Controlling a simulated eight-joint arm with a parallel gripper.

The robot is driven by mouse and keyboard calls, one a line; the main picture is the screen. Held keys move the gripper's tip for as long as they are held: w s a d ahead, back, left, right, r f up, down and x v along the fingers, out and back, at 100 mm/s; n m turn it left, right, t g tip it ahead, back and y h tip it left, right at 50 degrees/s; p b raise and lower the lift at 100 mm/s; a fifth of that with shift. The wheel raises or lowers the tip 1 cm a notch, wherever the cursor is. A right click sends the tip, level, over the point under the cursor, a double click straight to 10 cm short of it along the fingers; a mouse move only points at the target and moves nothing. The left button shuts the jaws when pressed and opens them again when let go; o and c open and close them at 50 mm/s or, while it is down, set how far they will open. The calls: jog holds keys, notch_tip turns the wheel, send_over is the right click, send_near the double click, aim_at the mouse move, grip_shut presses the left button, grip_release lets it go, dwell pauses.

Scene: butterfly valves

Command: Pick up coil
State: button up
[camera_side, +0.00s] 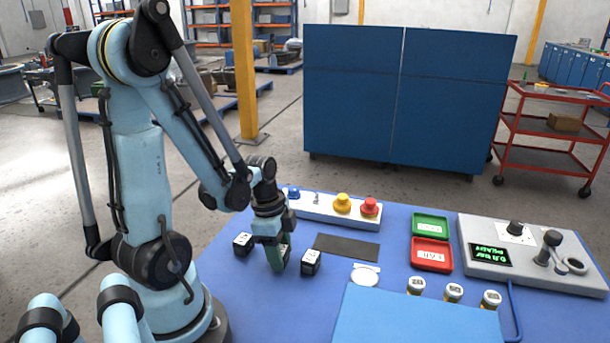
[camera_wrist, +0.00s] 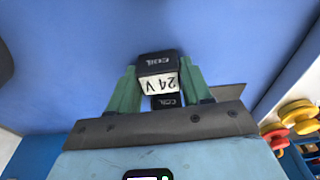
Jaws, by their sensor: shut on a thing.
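A black coil (camera_wrist: 160,62) with a white label reading "24V" sits between the green fingers of my gripper (camera_wrist: 158,84) in the wrist view. The fingers are shut on its two sides. In the side view my gripper (camera_side: 279,256) points down close to the blue table, and its green finger hides most of the held coil. I cannot tell whether that coil touches the table. Another black block (camera_side: 243,244) stands to the left of my gripper, and a similar one (camera_side: 311,262) with a white label stands close on its right.
A dark mat (camera_side: 346,246) lies behind to the right. A button box (camera_side: 318,208) stands at the back. A green tray (camera_side: 430,216), a red tray (camera_side: 432,266) and a grey control console (camera_side: 530,276) are farther right. Several small labelled cylinders (camera_side: 453,293) stand in front.

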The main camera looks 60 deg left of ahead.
aim_at(284, 253)
jog(key=shift+r, duration=0.15)
jog(key=shift+r, duration=0.7)
jog(key=r, duration=0.1)
jog(key=d+r, duration=0.1)
jog(key=shift+r, duration=0.4)
jog(key=s+d+r, duration=0.1)
jog(key=d+r, duration=0.5)
jog(key=d, duration=0.4)
jog(key=w+a+r+n, duration=0.2)
jog(key=w+a+r, duration=0.15)
jog(key=w, duration=0.25)
jog(key=w+a+f+n, duration=0.1)
jog(key=w+a, duration=0.2)
jog(key=a, duration=0.3)
jog(key=w+a+f+n, duration=0.1)
jog(key=w+a, duration=0.3)
jog(key=a, duration=0.3)
jog(key=w+a+f+n, duration=0.1)
jog(key=w+a+n, duration=0.1)
jog(key=w+a, duration=0.2)
jog(key=shift+w+a+f+y, duration=0.15)
jog(key=shift+a+y, duration=0.25)
jog(key=shift+a, duration=1.2)
jog(key=shift+a+f, duration=0.3)
jog(key=shift+f, duration=1.6)
